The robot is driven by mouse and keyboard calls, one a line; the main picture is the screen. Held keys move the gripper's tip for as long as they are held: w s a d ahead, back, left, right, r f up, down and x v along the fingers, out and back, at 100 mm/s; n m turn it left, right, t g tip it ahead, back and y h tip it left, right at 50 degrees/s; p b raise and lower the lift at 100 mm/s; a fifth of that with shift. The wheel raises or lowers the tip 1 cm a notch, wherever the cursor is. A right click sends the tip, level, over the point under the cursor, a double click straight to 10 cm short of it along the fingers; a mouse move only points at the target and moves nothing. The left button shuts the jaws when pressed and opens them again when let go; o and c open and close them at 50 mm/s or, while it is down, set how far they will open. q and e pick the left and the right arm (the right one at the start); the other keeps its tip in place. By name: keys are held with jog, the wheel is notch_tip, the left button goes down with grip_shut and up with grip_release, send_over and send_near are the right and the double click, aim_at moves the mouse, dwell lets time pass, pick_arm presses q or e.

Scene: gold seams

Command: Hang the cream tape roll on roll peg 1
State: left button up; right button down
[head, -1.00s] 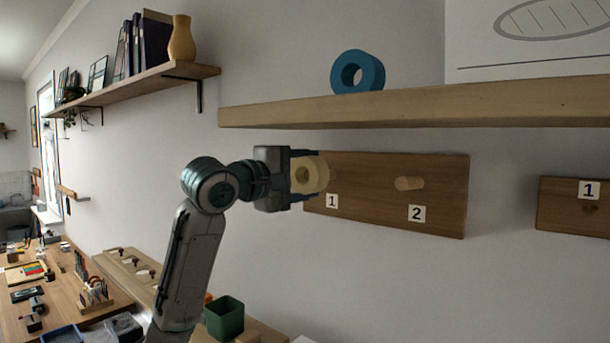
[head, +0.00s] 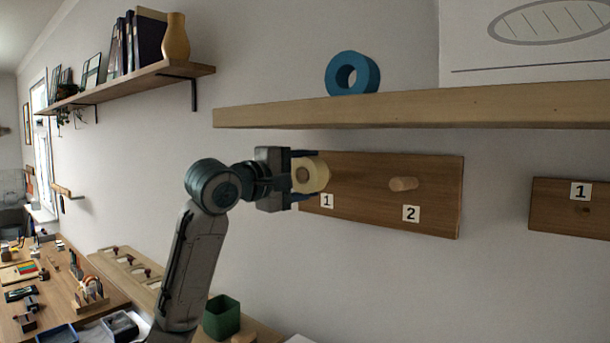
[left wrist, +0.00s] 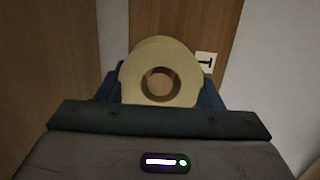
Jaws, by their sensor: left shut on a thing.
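The cream tape roll (head: 312,174) is held between the fingers of my left gripper (head: 305,175), in front of the left end of the wooden peg board (head: 440,208). In the left wrist view the roll (left wrist: 160,58) faces the camera, with its hole showing the wooden board behind. The label 1 (head: 327,201) is just below the roll, and it also shows at the roll's right in the left wrist view (left wrist: 206,61). Roll peg 1 is hidden behind the roll; I cannot tell whether it is inside the hole. Peg 2 (head: 403,184) is bare. My right gripper is not in view.
A thick wooden shelf (head: 400,109) runs above the board, with a blue tape roll (head: 352,73) on it. Another board (head: 570,212) with its own label 1 is at the right. A green box (head: 221,317) stands below my left arm.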

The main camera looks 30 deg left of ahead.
pick_arm(q)
jog(key=shift+w, duration=0.35)
jog(key=shift+w+p, duration=0.35)
jog(key=shift+p, duration=0.05)
jog(key=shift+w, duration=0.1)
jog(key=shift+w+d+f, duration=0.1)
jog(key=shift+w+f, duration=0.2)
jog(key=shift+w, duration=0.25)
dwell(1.0)
jog(key=o, duration=1.1)
jog(key=shift+s, duration=0.1)
